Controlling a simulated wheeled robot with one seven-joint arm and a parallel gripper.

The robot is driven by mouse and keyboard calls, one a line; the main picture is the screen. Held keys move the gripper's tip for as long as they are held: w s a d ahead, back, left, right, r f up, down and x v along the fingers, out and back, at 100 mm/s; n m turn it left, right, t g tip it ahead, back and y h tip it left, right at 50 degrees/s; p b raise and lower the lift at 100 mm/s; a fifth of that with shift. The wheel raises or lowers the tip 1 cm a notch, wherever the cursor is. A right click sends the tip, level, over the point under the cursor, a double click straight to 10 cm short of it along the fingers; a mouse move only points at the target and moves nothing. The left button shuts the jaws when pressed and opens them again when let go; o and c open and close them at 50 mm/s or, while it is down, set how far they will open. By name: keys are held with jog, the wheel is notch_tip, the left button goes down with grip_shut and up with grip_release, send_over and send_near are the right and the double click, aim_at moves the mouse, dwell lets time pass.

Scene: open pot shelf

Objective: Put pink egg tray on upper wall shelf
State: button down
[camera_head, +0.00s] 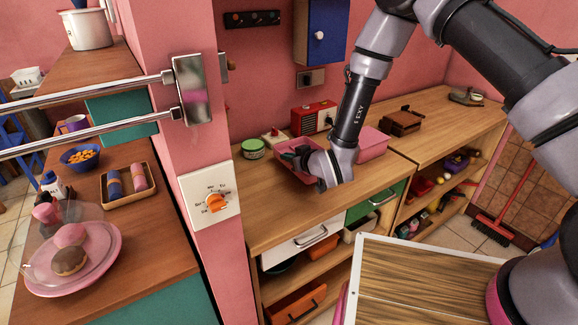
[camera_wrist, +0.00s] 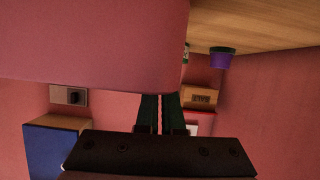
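The pink egg tray (camera_head: 284,168) is held tilted just above the wooden counter, in the middle of the camera_head view. In the wrist view its broad pink side (camera_wrist: 95,40) fills the upper left. My gripper (camera_head: 299,156) is at the tray's edge. In the wrist view the dark fingers (camera_wrist: 160,112) are close together and their tips go behind the pink side, so the grip itself is hidden. An upper wall shelf cannot be made out clearly in either view.
Around the tray stand a green jar (camera_head: 253,149), a red radio (camera_head: 314,117) and a pink box (camera_head: 371,145). A blue cabinet (camera_head: 322,30) and a hook rack (camera_head: 252,19) are on the wall. The counter (camera_head: 262,208) is bare at the front left.

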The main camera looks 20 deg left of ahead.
aim_at(286, 165)
notch_tip(286, 165, down, 3)
jog(key=shift+f, duration=0.2)
jog(key=c, duration=1.1)
grip_release()
jog(key=shift+f, duration=0.1)
jog(key=shift+o, duration=0.2)
